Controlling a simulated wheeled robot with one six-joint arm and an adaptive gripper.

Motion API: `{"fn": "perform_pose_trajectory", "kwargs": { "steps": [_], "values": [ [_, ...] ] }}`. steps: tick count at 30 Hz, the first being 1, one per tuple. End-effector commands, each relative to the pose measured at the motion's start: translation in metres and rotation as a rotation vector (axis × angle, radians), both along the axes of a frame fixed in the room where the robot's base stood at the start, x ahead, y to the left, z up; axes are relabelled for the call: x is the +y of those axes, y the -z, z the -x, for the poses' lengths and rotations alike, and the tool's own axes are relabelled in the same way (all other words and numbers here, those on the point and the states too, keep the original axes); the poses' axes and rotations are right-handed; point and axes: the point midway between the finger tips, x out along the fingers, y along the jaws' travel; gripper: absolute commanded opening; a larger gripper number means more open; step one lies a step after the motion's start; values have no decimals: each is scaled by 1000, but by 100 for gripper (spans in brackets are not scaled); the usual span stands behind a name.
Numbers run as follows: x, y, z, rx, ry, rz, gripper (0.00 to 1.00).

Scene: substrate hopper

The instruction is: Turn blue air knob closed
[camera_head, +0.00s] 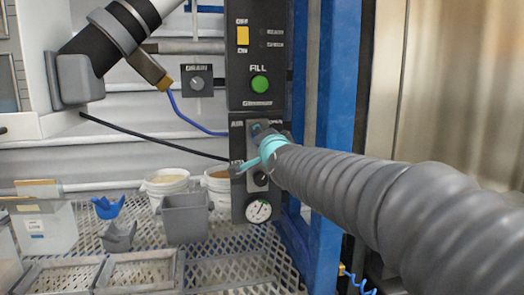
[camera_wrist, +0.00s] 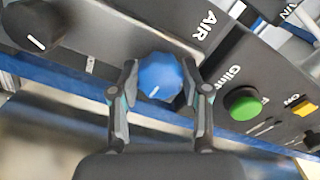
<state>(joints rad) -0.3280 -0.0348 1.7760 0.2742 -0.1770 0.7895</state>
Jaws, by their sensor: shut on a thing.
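The blue air knob (camera_wrist: 158,77) is on a dark panel beside the word AIR, with a pale pointer line on its face. In the wrist view my gripper (camera_wrist: 158,84) has one finger on each side of the knob, shut on it. In the head view my gripper (camera_head: 262,150) is at the lower dark panel (camera_head: 238,205), and my arm comes in from the right. The knob is mostly hidden there by my gripper and wrist. I cannot read the pointer against the panel's marks.
A green FILL button (camera_head: 260,84) and a yellow switch (camera_head: 242,36) are above on the upper panel. A DRAIN knob (camera_head: 197,83) is left. Tubs and a grey bin (camera_head: 186,219) stand on the mesh shelf below.

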Motion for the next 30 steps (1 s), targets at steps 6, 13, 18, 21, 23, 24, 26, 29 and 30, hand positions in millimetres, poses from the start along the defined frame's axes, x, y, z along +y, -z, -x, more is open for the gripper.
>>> {"fn": "perform_pose_trajectory", "kwargs": {
  "steps": [6, 13, 18, 21, 23, 24, 26, 29, 30],
  "values": [
    [0, -1, 0, 54, 1, -199, 12],
    [0, -2, 0, 111, 0, -397, 12],
    [0, -2, 0, 145, 0, -518, 12],
    [0, -2, 0, 162, 0, -575, 12],
    [0, -2, 0, 170, 0, -604, 12],
    [0, -2, 0, 175, 0, -620, 12],
    [0, -2, -1, 181, 0, -641, 12],
    [0, -2, -1, 188, -1, -669, 12],
    [0, -2, 0, 190, -1, -676, 12]
  ]
}}
